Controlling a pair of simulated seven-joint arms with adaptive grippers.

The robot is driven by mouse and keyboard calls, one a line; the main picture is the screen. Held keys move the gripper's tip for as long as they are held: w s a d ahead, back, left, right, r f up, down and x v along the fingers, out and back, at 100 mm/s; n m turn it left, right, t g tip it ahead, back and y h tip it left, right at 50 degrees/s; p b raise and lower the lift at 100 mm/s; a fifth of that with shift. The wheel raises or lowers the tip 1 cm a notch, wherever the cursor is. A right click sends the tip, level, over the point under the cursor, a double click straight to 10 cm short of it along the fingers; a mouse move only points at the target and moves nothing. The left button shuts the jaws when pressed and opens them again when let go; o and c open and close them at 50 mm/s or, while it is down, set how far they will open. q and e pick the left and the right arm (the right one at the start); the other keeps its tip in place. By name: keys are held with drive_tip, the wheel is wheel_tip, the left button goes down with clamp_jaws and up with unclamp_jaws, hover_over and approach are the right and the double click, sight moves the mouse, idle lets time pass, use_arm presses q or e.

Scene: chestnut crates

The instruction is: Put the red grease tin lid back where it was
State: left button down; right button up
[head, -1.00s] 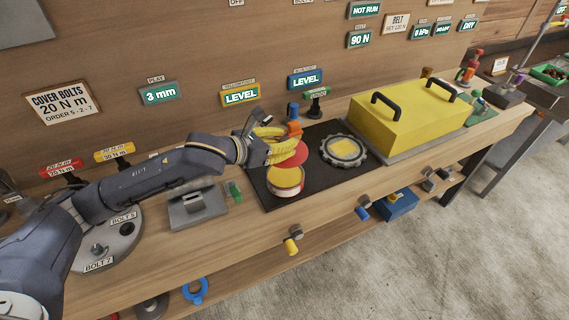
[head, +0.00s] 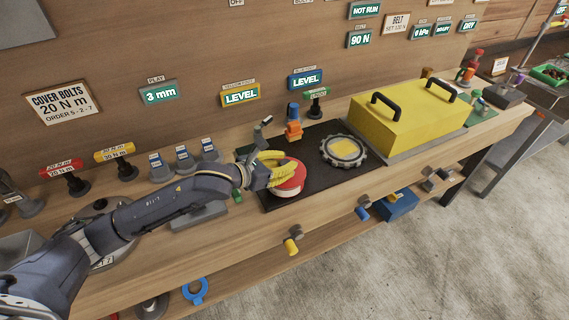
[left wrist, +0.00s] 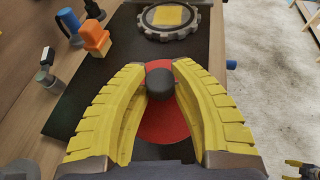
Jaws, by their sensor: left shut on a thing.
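The red grease tin lid (head: 297,185) is a round red disc with a dark knob (left wrist: 160,82) on top. My left gripper (head: 284,168) has yellow ribbed fingers shut on that knob. The lid also shows between the fingers in the left wrist view (left wrist: 163,128). The pale grease tin (head: 284,194) is directly under the lid on the black mat, and its open top is hidden. The lid looks about level; I cannot tell whether it touches the rim.
A toothed grey ring with a yellow centre (head: 344,151) lies on the black mat (head: 318,162). An orange-and-blue piece (head: 293,125) stands behind the tin. A yellow cover with black handles (head: 410,118) is to the right. Knobs stick out of the bench front.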

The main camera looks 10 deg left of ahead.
use_arm(q)
drive_tip(key=shift+f, duration=0.25)
drive_tip(key=c, duration=1.1)
unclamp_jaws()
drive_tip(key=shift+c, duration=0.2)
drive_tip(key=shift+r, duration=0.2)
drive_tip(key=shift+s+a+r, duration=0.15)
drive_tip(key=shift+a+r, duration=0.05)
drive_tip(key=v, duration=1.1)
drive_tip(key=shift+s+r, duration=0.15)
drive_tip(key=shift+a, duration=0.1)
